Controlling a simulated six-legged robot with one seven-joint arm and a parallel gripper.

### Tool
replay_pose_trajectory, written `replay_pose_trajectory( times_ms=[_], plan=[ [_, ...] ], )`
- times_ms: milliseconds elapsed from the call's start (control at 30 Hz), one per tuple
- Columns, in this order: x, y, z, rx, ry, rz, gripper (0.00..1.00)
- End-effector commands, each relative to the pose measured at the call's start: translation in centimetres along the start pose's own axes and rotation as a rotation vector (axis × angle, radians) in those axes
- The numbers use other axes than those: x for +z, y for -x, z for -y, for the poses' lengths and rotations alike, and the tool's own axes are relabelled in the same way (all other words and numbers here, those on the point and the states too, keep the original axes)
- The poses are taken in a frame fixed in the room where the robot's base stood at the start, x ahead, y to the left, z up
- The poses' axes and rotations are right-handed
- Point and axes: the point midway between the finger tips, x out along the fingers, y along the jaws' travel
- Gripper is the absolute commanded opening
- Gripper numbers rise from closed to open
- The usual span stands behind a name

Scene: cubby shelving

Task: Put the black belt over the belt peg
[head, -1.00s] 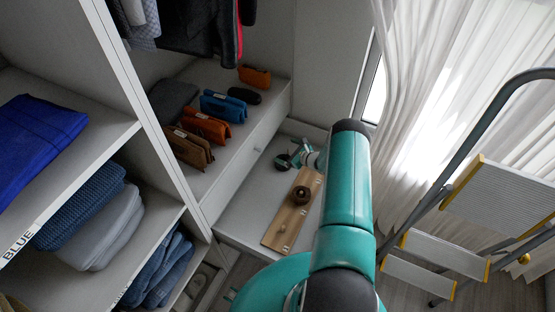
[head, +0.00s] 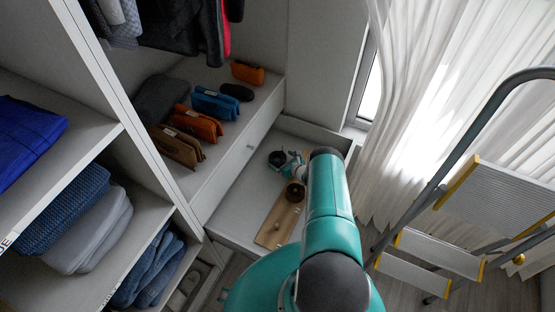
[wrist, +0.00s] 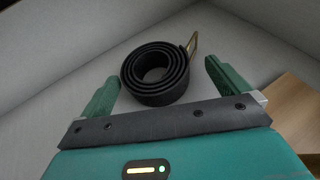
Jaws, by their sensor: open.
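The black belt (head: 277,158) is rolled into a coil on the light floor of the open drawer, and it shows large in the wrist view (wrist: 152,88) with a brass-coloured buckle at its upper right. My gripper (wrist: 166,88) is open, with one green finger on each side of the belt in the picture. The fingers do not visibly grip it, and I cannot tell how high they are above it. In the head view my gripper (head: 292,163) is beside the belt, partly hidden by my arm. A wooden board (head: 270,232) with small pegs lies nearer in the drawer.
A stepladder (head: 485,195) and a curtain (head: 420,110) are at right.

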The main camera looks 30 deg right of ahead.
Motion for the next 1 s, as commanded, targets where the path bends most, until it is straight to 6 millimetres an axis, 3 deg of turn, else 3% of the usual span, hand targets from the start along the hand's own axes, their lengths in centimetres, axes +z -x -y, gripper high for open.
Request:
replay_pose_trajectory(
  times_ms=[300, 600, 833, 867, 1000],
  plan=[
    [-0.1, -2.9, 0.1, 0.003, 0.003, 0.0, 1.0],
    [0.0, -3.2, 0.2, 0.003, 0.001, 0.0, 1.0],
    [0.0, -3.2, 0.2, 0.003, 0.001, 0.0, 0.55],
    [0.0, -3.2, 0.2, 0.003, 0.001, 0.0, 0.51],
    [0.1, -3.2, 0.2, 0.003, 0.002, 0.001, 0.51]
  ],
)
